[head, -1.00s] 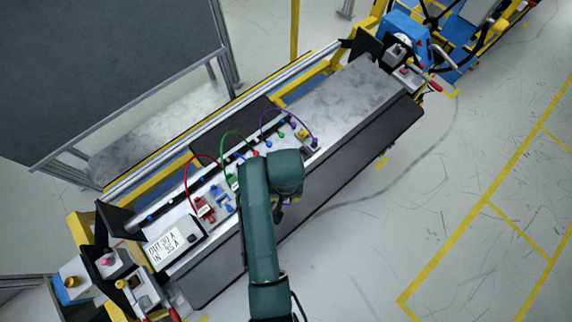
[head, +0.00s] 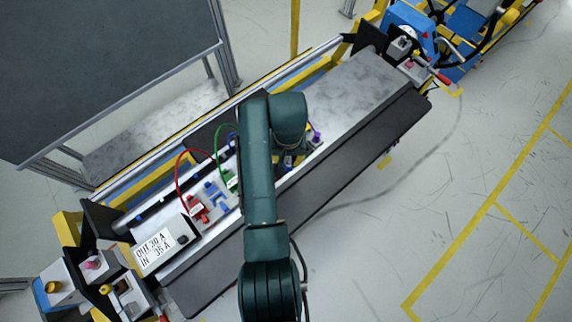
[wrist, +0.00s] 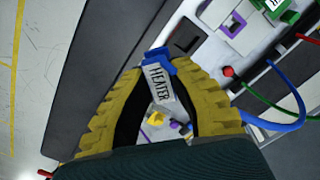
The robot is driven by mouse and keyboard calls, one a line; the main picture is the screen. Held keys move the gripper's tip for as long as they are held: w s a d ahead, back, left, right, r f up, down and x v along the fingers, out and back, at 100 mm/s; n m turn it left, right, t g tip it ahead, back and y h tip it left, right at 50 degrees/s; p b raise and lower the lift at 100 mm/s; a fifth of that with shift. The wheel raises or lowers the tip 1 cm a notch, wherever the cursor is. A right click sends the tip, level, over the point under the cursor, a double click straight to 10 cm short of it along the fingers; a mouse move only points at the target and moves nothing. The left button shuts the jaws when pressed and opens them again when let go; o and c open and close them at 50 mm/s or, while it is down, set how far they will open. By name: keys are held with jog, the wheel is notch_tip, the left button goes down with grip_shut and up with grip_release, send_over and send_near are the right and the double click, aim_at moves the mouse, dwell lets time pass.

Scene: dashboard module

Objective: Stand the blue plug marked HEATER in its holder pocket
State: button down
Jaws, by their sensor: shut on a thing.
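The blue plug marked HEATER (wrist: 158,82) is between the yellow fingers of my gripper (wrist: 161,70) in the wrist view. My gripper is shut on it. Its white label faces the camera and its blue end shows beyond the fingertips. A blue cable (wrist: 297,108) loops at the right, coming from behind the right finger. A dark square pocket (wrist: 187,36) lies just beyond and right of the plug's blue end; I cannot tell whether it is the plug's holder. In the head view my arm hides the plug and most of the gripper.
A purple square frame (wrist: 232,26) and a green plug (wrist: 288,14) are near the pocket. In the head view, red plugs (head: 198,210), blue parts (head: 216,195) and a display box (head: 160,248) occupy the bench's left part. The bench's upper right (head: 350,90) is clear.

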jog(key=w+b, duration=0.6)
jog(key=shift+w+d, duration=0.15)
jog(key=shift+d, duration=0.05)
jog(key=m+p, duration=0.1)
jog(key=m, duration=0.2)
jog(key=f+m+p, duration=0.1)
jog(key=m+p, duration=0.1)
jog(key=m, duration=0.1)
jog(key=f+m+p, duration=0.1)
jog(key=m+p, duration=0.1)
jog(key=m, duration=0.2)
jog(key=shift+r, duration=0.1)
